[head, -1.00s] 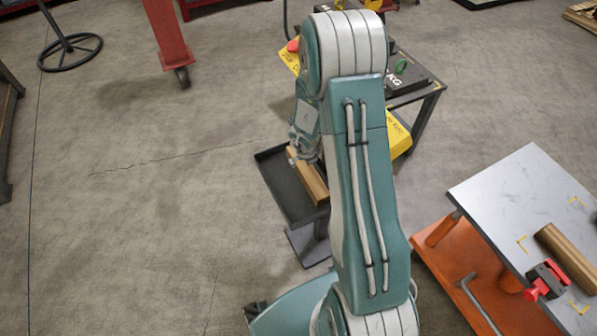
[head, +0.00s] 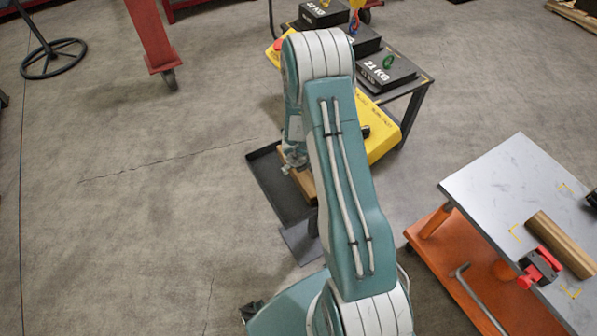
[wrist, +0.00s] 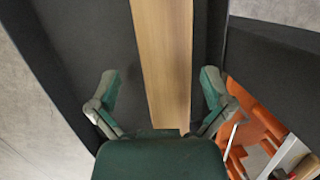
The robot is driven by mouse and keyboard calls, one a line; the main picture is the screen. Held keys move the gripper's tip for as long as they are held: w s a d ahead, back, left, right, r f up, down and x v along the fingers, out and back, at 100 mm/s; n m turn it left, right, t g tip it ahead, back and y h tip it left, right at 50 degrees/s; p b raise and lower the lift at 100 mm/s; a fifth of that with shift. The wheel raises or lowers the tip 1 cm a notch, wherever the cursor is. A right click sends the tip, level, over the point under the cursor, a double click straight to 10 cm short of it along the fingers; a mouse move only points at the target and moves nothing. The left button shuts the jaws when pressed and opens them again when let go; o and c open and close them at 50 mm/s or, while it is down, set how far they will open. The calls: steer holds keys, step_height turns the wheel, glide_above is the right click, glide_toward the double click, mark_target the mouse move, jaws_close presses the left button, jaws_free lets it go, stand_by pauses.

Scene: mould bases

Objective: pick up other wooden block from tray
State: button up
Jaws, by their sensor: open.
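The wooden block (wrist: 164,55) lies lengthwise in the dark tray (wrist: 90,40) in the wrist view. In the head view the block (head: 304,181) is partly hidden by my arm, and the tray (head: 275,188) stands on a post. My gripper (wrist: 160,88) is open, with one finger on each side of the block and a gap on both sides. It is above the tray in the head view (head: 293,163), where its fingers are mostly hidden. Another wooden block (head: 559,243) lies on the light-topped table at the right.
The orange cart with a light top (head: 500,190) stands at the right, with a red clamp (head: 540,268) by its block. A dark stand with 21 KG weights (head: 388,72) and a yellow box (head: 378,140) are behind the tray.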

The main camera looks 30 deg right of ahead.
steer(key=shift+x, duration=2.55)
steer(key=shift+d, duration=0.15)
steer(key=c, duration=1.2)
